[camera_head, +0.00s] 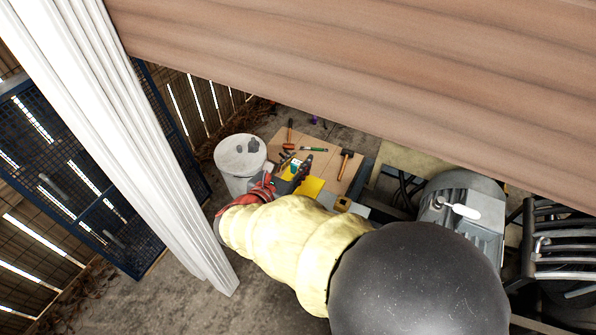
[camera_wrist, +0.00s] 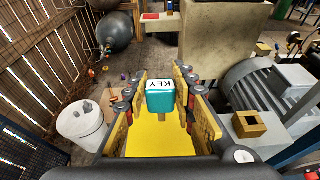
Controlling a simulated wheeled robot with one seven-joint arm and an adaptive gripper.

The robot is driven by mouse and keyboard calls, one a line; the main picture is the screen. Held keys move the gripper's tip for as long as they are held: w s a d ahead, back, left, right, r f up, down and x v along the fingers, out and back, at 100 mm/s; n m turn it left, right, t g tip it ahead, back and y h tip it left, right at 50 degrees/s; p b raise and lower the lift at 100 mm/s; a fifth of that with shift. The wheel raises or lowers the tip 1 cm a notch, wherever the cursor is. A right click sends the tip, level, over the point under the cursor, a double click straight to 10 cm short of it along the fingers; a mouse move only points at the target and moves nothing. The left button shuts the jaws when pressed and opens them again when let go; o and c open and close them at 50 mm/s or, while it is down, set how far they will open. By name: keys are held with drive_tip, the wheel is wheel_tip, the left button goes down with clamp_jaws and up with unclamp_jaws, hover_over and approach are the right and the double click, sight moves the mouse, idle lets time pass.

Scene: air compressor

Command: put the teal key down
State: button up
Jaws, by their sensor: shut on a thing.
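The teal key (camera_wrist: 160,98) is a small teal block with a white top face marked "KEY". In the wrist view it sits between the fingers of my gripper (camera_wrist: 163,90), which is shut on it. In the head view my gripper (camera_head: 297,172) is over or beside the wooden work table (camera_head: 325,160), partly hidden by my arm. The key is too small there to make out clearly. I cannot tell how high it is above any surface.
A white drum (camera_head: 240,160) with dark lumps on top stands left of the table. A black-headed hammer (camera_head: 346,165) and other tools lie on the table. A grey motor (camera_head: 462,205) stands to the right. A large brown beam (camera_head: 380,75) crosses the upper head view.

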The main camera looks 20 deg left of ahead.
drive_tip(key=shift+f+b, duration=0.45)
drive_tip(key=shift+f, duration=0.95)
drive_tip(key=shift+f, duration=0.1)
drive_tip(key=o, duration=1.1)
drive_tip(key=shift+o, duration=0.2)
drive_tip(key=shift+r, duration=0.2)
drive_tip(key=d+p+v, duration=0.1)
drive_tip(key=p+v, duration=0.2)
drive_tip(key=v, duration=0.9)
drive_tip(key=shift+a, duration=0.5)
